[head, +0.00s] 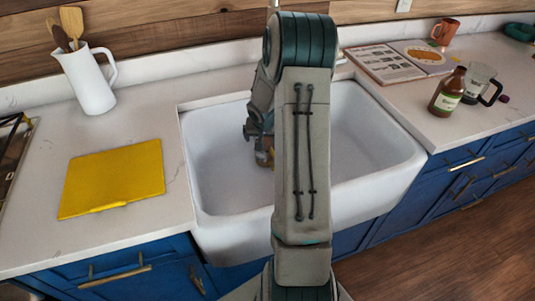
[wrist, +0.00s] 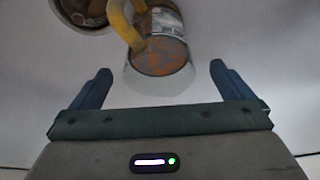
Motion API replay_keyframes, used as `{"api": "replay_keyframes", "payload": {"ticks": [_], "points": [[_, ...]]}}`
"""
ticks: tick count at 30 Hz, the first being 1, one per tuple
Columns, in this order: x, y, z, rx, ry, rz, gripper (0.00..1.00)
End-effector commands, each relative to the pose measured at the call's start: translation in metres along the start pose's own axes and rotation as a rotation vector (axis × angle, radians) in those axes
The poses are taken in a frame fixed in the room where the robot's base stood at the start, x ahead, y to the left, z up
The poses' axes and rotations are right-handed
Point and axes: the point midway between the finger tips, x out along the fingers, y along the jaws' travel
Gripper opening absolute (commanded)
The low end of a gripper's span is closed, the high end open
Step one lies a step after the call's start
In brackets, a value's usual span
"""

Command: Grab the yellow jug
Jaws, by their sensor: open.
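The yellow jug (wrist: 160,55) lies in the sink and shows in the wrist view with a yellow handle (wrist: 124,24), an orange-brown worn face and a pale label. My gripper (wrist: 160,68) is open. Its two dark fingers stand apart to the left and right below the jug in the picture, and the jug shows between and beyond their tips without visible contact. In the head view, a small orange-brown part, likely the jug (head: 264,156), shows in the sink beside my arm, which hides most of it.
The white sink (head: 375,135) has walls around the jug, and its round drain (wrist: 85,10) is beside it. An open book (head: 385,65), brown bottle (head: 447,92) and clear mug (head: 478,82) are on the right.

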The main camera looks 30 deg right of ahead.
Motion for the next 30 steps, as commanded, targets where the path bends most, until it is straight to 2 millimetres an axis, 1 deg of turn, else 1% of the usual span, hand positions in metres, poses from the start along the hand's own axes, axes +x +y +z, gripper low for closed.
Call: {"api": "replay_keyframes", "payload": {"ticks": [1, 6, 9, 12, 18, 20, 21, 23, 24, 26, 27, 28, 30], "points": [[0.007, 0.001, 0.000, 0.000, -0.003, -0.001, 1.00], [0.030, 0.002, -0.001, 0.000, -0.002, 0.000, 1.00], [0.039, 0.002, -0.001, 0.000, -0.001, -0.001, 1.00], [0.042, 0.002, -0.001, -0.001, -0.001, -0.001, 1.00], [0.042, 0.002, -0.002, 0.000, 0.000, 0.000, 1.00], [0.042, 0.002, -0.002, 0.000, 0.000, 0.000, 0.83], [0.042, 0.002, -0.002, 0.000, 0.000, 0.000, 0.72], [0.042, 0.002, -0.002, 0.000, 0.000, 0.000, 0.56], [0.042, 0.002, -0.002, 0.000, 0.000, 0.000, 0.44], [0.042, 0.002, -0.002, 0.000, 0.000, 0.000, 0.28], [0.042, 0.002, -0.001, 0.000, 0.000, 0.000, 0.17], [0.041, 0.002, -0.003, 0.000, 0.002, -0.001, 0.13], [0.041, 0.002, -0.003, 0.000, 0.002, -0.001, 0.13]]}}
